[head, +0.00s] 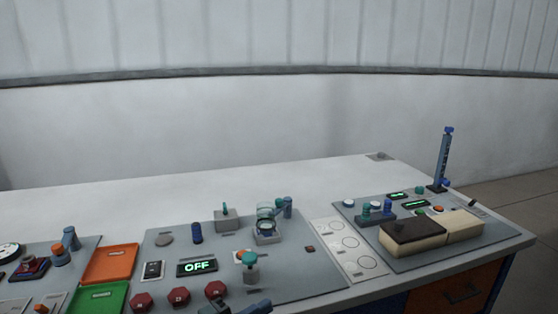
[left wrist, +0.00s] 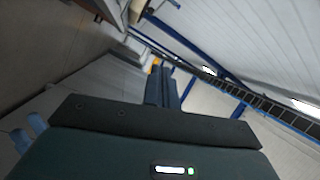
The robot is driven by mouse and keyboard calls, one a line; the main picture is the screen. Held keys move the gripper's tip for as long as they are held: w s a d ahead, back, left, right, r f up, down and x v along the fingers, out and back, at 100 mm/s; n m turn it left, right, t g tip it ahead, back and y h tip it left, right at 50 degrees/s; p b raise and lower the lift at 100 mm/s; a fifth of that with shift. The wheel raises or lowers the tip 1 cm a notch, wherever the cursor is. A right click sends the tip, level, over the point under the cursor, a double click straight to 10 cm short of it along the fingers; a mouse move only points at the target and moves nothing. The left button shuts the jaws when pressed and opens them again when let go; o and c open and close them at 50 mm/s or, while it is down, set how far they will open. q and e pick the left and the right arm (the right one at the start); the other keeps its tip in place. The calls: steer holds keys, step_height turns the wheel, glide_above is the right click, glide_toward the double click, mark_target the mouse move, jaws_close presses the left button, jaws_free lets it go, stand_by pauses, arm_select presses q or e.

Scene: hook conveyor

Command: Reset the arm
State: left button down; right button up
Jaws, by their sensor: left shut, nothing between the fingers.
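My left gripper (head: 258,305) shows only as a small dark part at the bottom edge of the head view, in front of the middle panel of the table. In the left wrist view its two dark fingers (left wrist: 161,88) lie together, shut with nothing between them. That view is tilted and shows walls, floor and blue beams beyond the fingers. Most of my left arm is out of the head view. My right gripper is in neither view.
A long white table (head: 190,192) holds a middle panel with an OFF display (head: 197,267), red hexagonal buttons (head: 178,296) and a glass vessel (head: 266,216). Orange (head: 110,264) and green (head: 100,298) trays sit left. A cream block (head: 455,226) and blue column (head: 443,158) stand right.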

arm_select(q)
steer(key=s+a+f+n+y+p, duration=0.1)
steer(key=s+a+f+n+y, duration=0.4)
steer(key=s+f+n, duration=0.2)
steer(key=s+a+f+n+y+p, duration=0.2)
steer(key=s+a+f+n+y, duration=0.3)
steer(key=s+n, duration=0.7)
step_height(320, 180, down, 2)
steer(key=shift+s+a+f+n+g+y, duration=0.25)
steer(key=shift+n+y, duration=0.45)
steer(key=shift+n, duration=0.5)
